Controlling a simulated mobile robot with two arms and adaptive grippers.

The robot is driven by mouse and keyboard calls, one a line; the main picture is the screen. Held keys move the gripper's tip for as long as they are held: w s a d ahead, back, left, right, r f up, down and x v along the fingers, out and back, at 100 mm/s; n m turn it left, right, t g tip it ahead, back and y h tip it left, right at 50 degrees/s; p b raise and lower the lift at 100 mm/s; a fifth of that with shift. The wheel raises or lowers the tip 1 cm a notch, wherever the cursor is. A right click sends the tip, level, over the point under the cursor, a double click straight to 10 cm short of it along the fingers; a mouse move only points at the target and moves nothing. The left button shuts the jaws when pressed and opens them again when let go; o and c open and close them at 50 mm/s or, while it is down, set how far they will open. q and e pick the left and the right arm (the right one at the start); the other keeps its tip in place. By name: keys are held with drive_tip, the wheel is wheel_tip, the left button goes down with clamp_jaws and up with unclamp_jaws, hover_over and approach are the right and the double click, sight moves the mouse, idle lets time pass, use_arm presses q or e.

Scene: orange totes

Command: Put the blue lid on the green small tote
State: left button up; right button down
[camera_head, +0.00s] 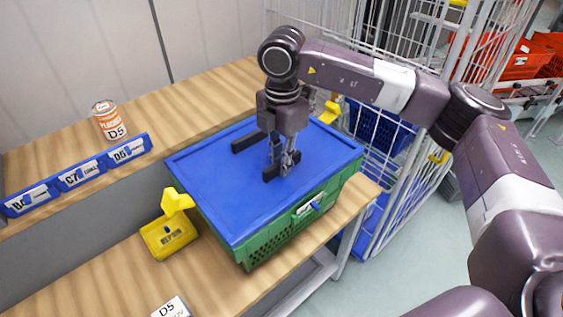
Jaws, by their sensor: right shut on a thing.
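The blue lid (225,185) lies flat over the top of the green small tote (290,225), its edges roughly in line with the tote's rim. Two dark bars show on top of the lid. My right gripper (281,168) points down at the lid's right-hand half and is shut on it near the closer dark bar; the exact contact is hard to see. The tote stands on the wooden table (105,280). The lid hides the tote's inside. Whether the lid is fully seated on the far side cannot be seen. My left gripper is not in view.
A yellow bin (165,240) stands just left of the tote. A can (108,120) and blue label holders (80,176) are on the raised back shelf. A white wire cage (390,190) stands beyond the table's right end. The table's front left is mostly clear.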

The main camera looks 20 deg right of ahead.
drive_tip(key=shift+s+f, duration=0.1)
drive_tip(key=shift+f, duration=0.05)
drive_tip(key=c, duration=1.9)
unclamp_jaws()
wheel_tip(320, 180, up, 12)
drive_tip(key=shift+r, duration=0.1)
